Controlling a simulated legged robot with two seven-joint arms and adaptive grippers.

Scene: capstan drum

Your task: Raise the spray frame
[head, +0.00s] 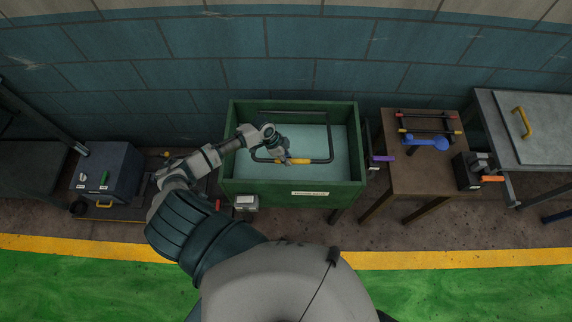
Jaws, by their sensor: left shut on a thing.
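The spray frame (332,142) appears to be the dark tubular loop inside the green tank (270,190). It has a yellow grip (300,161) on its near bar. My left arm reaches over the tank's left wall. My left gripper (287,158) is shut on the frame at the yellow grip and hides part of the near bar. The frame lies within the tank's walls, over the pale blue inside; its height above the bottom is hard to tell from above. My right gripper is out of view.
A brown table (405,175) with a blue-handled tool (425,142) stands right of the tank. A purple handle (383,158) sticks out at the tank's right side. A grey box (105,168) stands at the left. A tiled wall closes the back.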

